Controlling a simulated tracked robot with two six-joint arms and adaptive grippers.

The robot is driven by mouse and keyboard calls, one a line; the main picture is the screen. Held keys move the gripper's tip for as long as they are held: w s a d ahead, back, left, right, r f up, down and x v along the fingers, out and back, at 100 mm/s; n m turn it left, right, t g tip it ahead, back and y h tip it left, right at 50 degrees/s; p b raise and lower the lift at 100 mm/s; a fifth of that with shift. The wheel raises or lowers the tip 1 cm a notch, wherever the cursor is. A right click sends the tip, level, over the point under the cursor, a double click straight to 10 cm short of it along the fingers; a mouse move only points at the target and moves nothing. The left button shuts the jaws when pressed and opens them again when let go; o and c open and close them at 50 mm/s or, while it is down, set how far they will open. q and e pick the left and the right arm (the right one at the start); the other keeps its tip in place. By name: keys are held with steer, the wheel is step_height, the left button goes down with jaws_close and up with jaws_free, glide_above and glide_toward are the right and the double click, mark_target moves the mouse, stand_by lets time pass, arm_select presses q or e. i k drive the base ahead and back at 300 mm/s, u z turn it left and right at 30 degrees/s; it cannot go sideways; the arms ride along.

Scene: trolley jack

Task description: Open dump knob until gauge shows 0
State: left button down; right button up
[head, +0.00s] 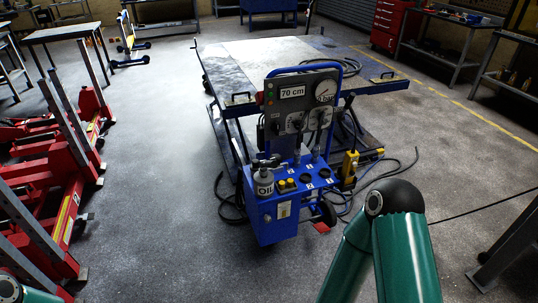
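The blue wheeled pump unit (265,222) stands upright at the middle, with a dark upright panel (278,108) framed by a blue tube handle. Two light plates (297,123) with small dark controls sit below. Dark round parts (306,178) and numbered labels are on the box top. I cannot tell which part is the dump knob. Neither of my grippers is in view; only green arm links show at the lower right and lower left.
A lift table (235,62) stands right behind the unit, with hoses on and beside it. An oil bottle (264,183) is on the unit. Red lifting equipment (75,150) fills the left. Hoses and a dark cable lie on the floor at right. The floor in front is clear.

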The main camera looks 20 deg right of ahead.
mark_target(272, 157)
steer(key=i, duration=0.9)
steer(key=z, duration=0.05)
